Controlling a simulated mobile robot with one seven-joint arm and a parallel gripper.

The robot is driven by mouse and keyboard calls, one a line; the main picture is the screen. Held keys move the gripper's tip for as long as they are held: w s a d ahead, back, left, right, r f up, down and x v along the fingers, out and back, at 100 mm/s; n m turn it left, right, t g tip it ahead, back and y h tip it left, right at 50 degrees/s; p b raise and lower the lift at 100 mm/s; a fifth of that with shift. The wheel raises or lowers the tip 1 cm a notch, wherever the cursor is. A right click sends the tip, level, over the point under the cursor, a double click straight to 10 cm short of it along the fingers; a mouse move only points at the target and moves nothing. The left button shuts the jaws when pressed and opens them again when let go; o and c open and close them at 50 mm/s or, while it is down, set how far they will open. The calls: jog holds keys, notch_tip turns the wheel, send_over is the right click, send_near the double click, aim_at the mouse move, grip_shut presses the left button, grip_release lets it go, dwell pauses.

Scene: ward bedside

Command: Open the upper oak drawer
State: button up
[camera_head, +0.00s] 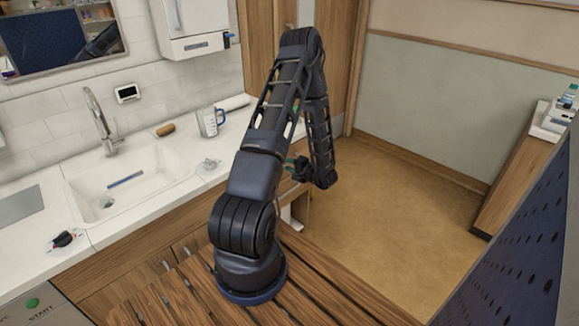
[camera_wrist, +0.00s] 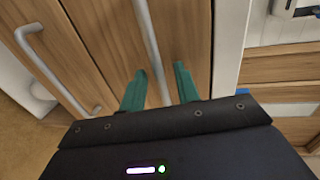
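Two wooden fronts with pale bar handles show in the wrist view, which is tilted, with floor at its left. The front beside the white strip, apparently the upper oak drawer (camera_wrist: 191,32), has a long bar handle (camera_wrist: 152,45). My gripper (camera_wrist: 160,72) is open, its two green fingers on either side of this handle in the picture. I cannot tell whether they touch it. The other front (camera_wrist: 82,48) has its own handle (camera_wrist: 55,70). In the head view my gripper (camera_head: 298,168) is low beside the counter's right end, partly behind my arm, and the drawer fronts are mostly hidden.
The white counter (camera_head: 130,218) holds a sink (camera_head: 140,180), a measuring jug (camera_head: 210,122) and small items. Open floor (camera_head: 390,230) lies right of my arm. A wooden unit (camera_head: 515,190) with a bottle (camera_head: 569,95) stands at the far right.

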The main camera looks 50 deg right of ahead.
grip_shut()
jog(key=f+v, duration=0.3)
jog(key=v, duration=1.4)
jog(key=s+f+v, duration=0.1)
jog(key=f+v, duration=0.3)
jog(key=v, duration=1.2)
jog(key=shift+s, duration=0.65)
grip_release()
jog(key=v, duration=1)
jog(key=shift+s, duration=0.35)
